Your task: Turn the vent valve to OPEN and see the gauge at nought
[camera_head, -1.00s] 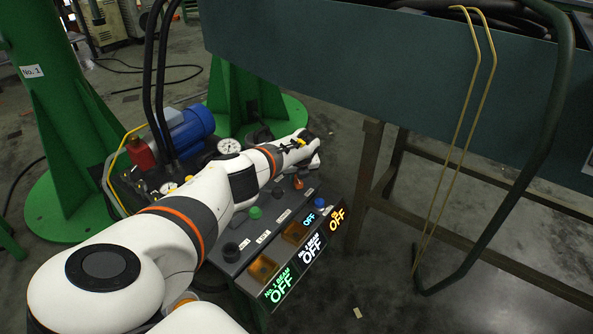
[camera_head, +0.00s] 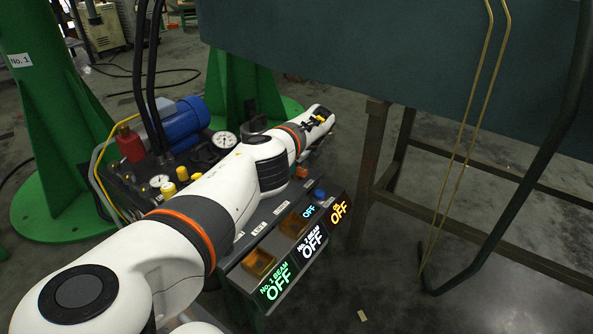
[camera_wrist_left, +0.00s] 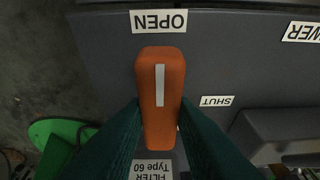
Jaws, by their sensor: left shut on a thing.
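The orange vent valve handle (camera_wrist_left: 160,90) fills the middle of the left wrist view. Its white line runs up the picture toward the OPEN label (camera_wrist_left: 158,21); the SHUT label (camera_wrist_left: 216,101) is to its right. My left gripper (camera_wrist_left: 158,122) is shut on the handle, a dark green finger on each side. In the head view my left arm reaches over the control console, and its fingertips are hidden. A large white dial gauge (camera_head: 224,139) and a smaller one (camera_head: 159,181) stand behind the arm; I cannot read their needles. My right gripper is not in view.
The console front has lit OFF displays (camera_head: 281,283). A blue motor (camera_head: 186,122) and a red part (camera_head: 130,146) stand behind it. A green column (camera_head: 45,130) is at left. A steel stand (camera_head: 372,165) and a hanging yellow cable (camera_head: 470,135) are at right.

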